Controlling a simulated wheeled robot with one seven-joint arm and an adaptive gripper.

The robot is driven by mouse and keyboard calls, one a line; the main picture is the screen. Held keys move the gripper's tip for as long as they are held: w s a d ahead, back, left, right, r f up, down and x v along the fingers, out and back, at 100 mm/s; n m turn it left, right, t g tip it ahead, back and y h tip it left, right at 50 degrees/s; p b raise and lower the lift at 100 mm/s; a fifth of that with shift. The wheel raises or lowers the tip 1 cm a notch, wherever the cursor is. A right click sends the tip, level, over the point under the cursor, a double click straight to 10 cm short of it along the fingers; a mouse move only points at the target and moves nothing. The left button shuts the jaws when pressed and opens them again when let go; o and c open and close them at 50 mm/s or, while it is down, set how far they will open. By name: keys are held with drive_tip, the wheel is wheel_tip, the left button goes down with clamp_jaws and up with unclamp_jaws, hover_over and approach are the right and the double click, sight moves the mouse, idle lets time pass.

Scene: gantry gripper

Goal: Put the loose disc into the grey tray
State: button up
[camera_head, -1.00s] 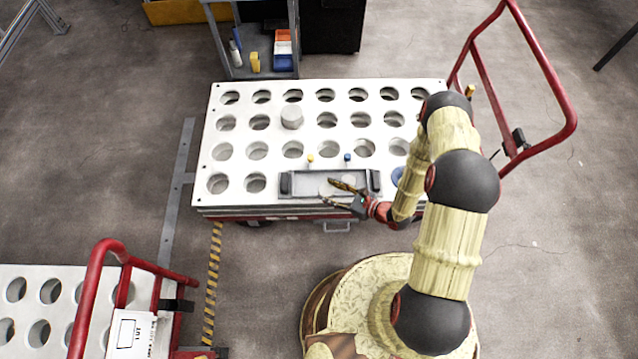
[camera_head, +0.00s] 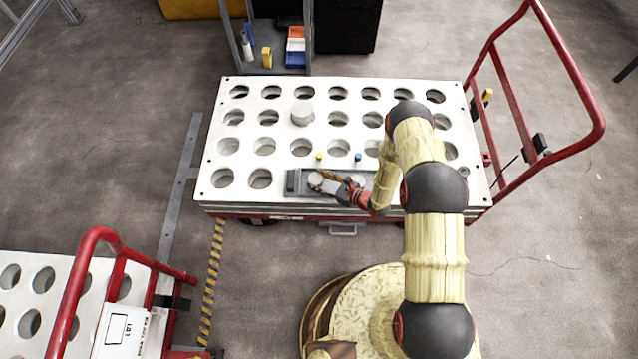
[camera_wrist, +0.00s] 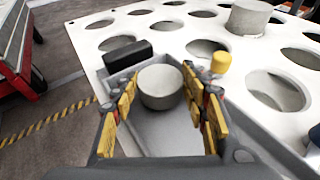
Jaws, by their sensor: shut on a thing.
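A pale grey disc (camera_head: 316,180) is between the fingers of my gripper (camera_head: 324,177), at the left part of the grey tray (camera_head: 293,182). In the wrist view the disc (camera_wrist: 160,88) sits between the two yellow-padded fingers, which are shut on it. The tray (camera_wrist: 105,83) lies around and below them, its floor bare in front of my palm. I cannot tell whether the disc touches the tray floor. Another grey round piece (camera_head: 302,113) stands on the white holed plate (camera_head: 215,160); it also shows in the wrist view (camera_wrist: 250,17).
A yellow peg (camera_head: 319,156) and a blue peg (camera_head: 358,157) stand just behind the tray. A black block (camera_wrist: 127,55) is at the tray's left end. A red cart handle (camera_head: 545,80) rises at the right, another (camera_head: 85,270) at the front left.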

drive_tip(key=shift+f, duration=0.65)
drive_tip(key=shift+f, duration=0.1)
drive_tip(key=o, duration=1)
drive_tip(key=shift+o, duration=0.2)
drive_tip(key=shift+r, duration=0.2)
drive_tip(key=p+v, duration=0.3)
drive_tip(key=v, duration=0.9)
